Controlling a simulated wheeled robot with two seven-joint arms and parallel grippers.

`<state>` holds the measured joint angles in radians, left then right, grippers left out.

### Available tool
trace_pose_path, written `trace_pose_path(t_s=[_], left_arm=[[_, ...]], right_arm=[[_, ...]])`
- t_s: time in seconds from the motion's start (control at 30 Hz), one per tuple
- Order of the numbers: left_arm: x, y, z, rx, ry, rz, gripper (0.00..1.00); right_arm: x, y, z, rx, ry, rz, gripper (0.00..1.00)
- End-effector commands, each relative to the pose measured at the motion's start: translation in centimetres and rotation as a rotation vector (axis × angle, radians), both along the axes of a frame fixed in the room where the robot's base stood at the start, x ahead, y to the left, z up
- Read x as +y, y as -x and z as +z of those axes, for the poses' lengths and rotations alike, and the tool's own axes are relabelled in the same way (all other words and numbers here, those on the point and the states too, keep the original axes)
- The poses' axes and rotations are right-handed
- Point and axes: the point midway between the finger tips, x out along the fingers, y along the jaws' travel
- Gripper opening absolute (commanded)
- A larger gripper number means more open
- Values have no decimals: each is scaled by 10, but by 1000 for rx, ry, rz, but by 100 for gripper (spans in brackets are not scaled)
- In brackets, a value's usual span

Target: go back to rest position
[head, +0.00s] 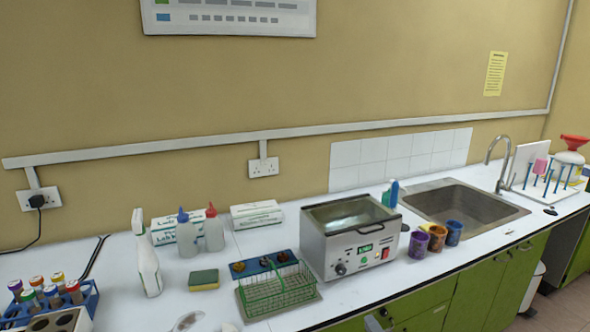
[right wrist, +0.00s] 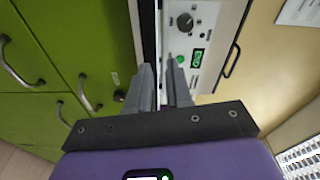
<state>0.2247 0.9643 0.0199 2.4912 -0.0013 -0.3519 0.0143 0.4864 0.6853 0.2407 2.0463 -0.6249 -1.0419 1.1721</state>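My right gripper (right wrist: 160,72) shows in the right wrist view with its two grey fingers apart and nothing between them. It points along the counter's front edge, with the white heated bath (right wrist: 195,42) ahead and to the right in that view. I cannot make out my left gripper in the head view.
The white counter (head: 225,270) holds a green wire basket (head: 278,291), a spray bottle (head: 146,255), a sponge (head: 204,280), a blue tube rack (head: 90,297) and several coloured cups (head: 437,238). A sink (head: 465,205) is at the right. Green cabinets (head: 495,275) stand below.

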Motion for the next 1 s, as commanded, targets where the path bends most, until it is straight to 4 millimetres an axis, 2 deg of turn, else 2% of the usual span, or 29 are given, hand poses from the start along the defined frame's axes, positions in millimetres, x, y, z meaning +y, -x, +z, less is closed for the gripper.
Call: trace_pose_path(t_s=[0.03, 0.17, 0.2, 0.27, 0.3, 0.37, 0.4, 0.5, 0.6, 0.7, 0.8, 1.0], left_arm=[[0, 0, 6, 0, 0, 0, 43], [0, 0, 15, -1, 0, 0, 43], [0, 0, 18, -1, 0, 0, 43], [0, 0, 23, -1, 0, 0, 43], [0, 0, 26, -1, 0, 0, 43], [0, 0, 30, -1, 0, 0, 43], [0, 0, 32, -1, 0, 0, 43], [0, 0, 37, -1, 0, 0, 43], [0, 0, 41, -1, 0, 0, 43], [0, 0, 43, -1, 0, 0, 43], [0, 0, 43, 0, 0, 0, 43], [0, 0, 42, -1, 0, 0, 43]], right_arm=[[13, 10, -25, 84, 54, 12, 20], [45, 52, -100, 330, 242, 84, 20], [54, 71, -122, 409, 306, 123, 20], [68, 103, -152, 521, 398, 197, 20], [76, 128, -170, 594, 457, 256, 20], [88, 165, -193, 693, 537, 352, 20], [94, 191, -204, 752, 585, 420, 20], [105, 250, -223, 874, 677, 586, 20], [111, 295, -231, 953, 732, 721, 20], [114, 322, -234, 995, 761, 807, 20], [115, 333, -235, 1010, 773, 845, 20], [115, 334, -235, 1011, 774, 849, 20]])
